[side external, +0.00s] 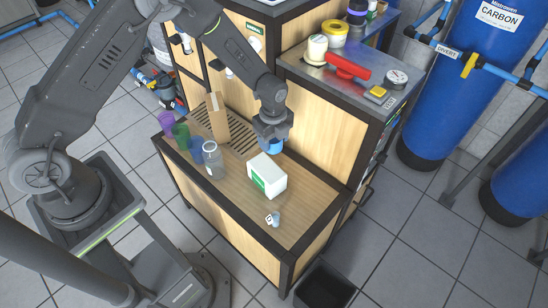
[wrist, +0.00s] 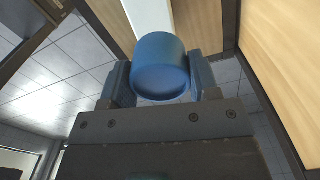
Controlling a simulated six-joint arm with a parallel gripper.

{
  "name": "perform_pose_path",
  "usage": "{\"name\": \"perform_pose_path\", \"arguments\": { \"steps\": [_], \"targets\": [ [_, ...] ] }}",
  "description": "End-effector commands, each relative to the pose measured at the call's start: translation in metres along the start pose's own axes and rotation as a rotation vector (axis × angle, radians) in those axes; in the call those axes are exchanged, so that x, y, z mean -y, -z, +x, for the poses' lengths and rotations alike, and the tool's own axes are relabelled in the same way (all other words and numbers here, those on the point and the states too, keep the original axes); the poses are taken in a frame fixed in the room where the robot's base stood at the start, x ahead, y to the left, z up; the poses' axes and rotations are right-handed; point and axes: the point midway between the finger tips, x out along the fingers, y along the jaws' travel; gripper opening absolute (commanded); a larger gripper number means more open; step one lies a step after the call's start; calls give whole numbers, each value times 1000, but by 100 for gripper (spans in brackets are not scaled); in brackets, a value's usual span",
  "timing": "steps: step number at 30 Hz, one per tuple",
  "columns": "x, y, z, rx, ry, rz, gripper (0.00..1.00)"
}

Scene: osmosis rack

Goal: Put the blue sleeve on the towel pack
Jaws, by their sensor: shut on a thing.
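The blue sleeve (side external: 273,147) is in my gripper (side external: 272,139), above the wooden bench. In the wrist view the sleeve (wrist: 161,65) is a short blue cylinder between the two fingers of my gripper (wrist: 160,88), which are shut on it. A white pack with a green label (side external: 268,175), which looks like the towel pack, stands on the bench just in front of the gripper. The sleeve appears apart from it, held behind and above. Part of a white thing (wrist: 150,14), probably this pack, shows beyond the sleeve in the wrist view.
A clear jar (side external: 213,160), blue (side external: 196,150), green (side external: 181,136) and purple (side external: 167,123) cups and a brown carton (side external: 217,117) stand to the left. A small blue-white item (side external: 273,219) lies near the front. A raised cabinet (side external: 318,108) borders the bench behind. The front right bench is clear.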

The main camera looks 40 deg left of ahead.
Motion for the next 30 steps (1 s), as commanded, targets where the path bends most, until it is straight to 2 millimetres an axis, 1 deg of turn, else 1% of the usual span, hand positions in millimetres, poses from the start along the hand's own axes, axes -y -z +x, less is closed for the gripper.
{"name": "perform_pose_path", "arguments": {
  "steps": [1,3,5,6,12,17,24,27,30],
  "targets": [
    [-7,-5,-2,0,0,-4,29],
    [-15,-9,-2,0,-1,-2,29],
    [-18,-11,4,0,-1,-1,29],
    [-19,-11,10,0,-2,0,29],
    [-19,-11,46,0,-2,0,29],
    [-18,-11,62,0,1,0,29],
    [-18,-11,93,0,0,0,29],
    [-18,-11,98,0,1,0,29],
    [-18,-11,98,0,3,0,29]
  ]
}}
